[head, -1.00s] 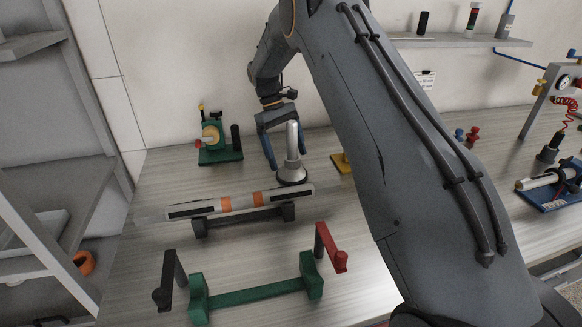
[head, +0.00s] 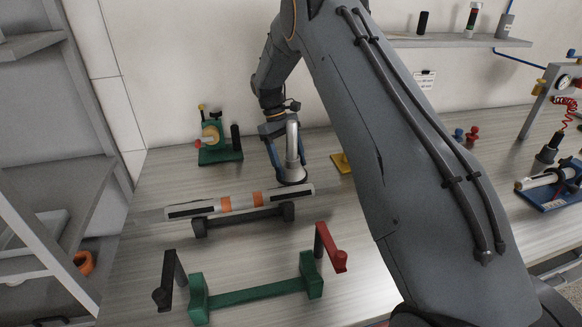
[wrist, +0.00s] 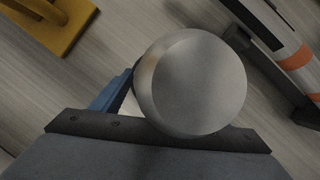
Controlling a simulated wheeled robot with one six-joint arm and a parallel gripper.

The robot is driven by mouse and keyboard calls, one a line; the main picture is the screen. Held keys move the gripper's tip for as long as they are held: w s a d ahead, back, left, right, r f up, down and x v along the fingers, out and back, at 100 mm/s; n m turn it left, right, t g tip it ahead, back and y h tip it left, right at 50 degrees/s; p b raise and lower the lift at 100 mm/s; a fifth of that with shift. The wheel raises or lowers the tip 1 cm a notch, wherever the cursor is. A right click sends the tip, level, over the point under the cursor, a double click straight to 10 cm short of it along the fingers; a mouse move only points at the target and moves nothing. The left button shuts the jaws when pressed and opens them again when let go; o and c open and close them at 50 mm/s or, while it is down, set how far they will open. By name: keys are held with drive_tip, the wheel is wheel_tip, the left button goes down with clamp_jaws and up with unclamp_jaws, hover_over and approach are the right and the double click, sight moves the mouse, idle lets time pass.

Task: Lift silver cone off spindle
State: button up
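The silver cone (head: 292,155) stands upright on the bench, a tall rounded post with a flared foot. Its round top (wrist: 200,82) fills the middle of the wrist view. A separate spindle cannot be made out. My gripper (head: 287,160) points down around the cone, with one blue finger on its left and part of another at its right. In the wrist view one blue finger lies left of the cone with a small gap; the other is hidden. The fingers look spread, and no firm grip shows.
A white roll with orange bands (head: 240,203) lies on a dark cradle just in front of the cone. A green stand (head: 255,294) with red and black arms is nearer. A green device (head: 220,150) stands behind left, a yellow block (head: 341,163) right.

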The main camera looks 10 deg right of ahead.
sight(290, 122)
drive_tip(key=shift+r, duration=0.55)
drive_tip(key=c, duration=0.9)
drive_tip(key=shift+r+p, duration=0.35)
drive_tip(key=shift+r, duration=0.15)
clamp_jaws()
drive_tip(key=shift+s+d+r+p, duration=0.1)
drive_tip(key=shift+r+p, duration=0.3)
drive_tip(key=shift+r, duration=0.85)
drive_tip(key=shift+d+r+p, duration=0.1)
drive_tip(key=shift+r+p, duration=0.3)
drive_tip(key=shift+r, duration=0.8)
drive_tip(key=shift+r, duration=0.1)
drive_tip(key=shift+r, duration=0.15)
drive_tip(key=shift+a+r+p, duration=0.15)
drive_tip(key=shift+r+p, duration=1.05)
drive_tip(key=shift+r, duration=2.1)
drive_tip(key=shift+r, duration=0.1)
drive_tip(key=shift+w+a+r+p, duration=0.15)
drive_tip(key=shift+r+p, duration=0.35)
drive_tip(key=shift+r, duration=0.8)
drive_tip(key=shift+w+r+p, duration=0.1)
drive_tip(key=shift+r+p, duration=0.4)
drive_tip(key=shift+r, duration=0.8)
drive_tip(key=shift+r+p, duration=0.3)
drive_tip(key=shift+r, duration=0.45)
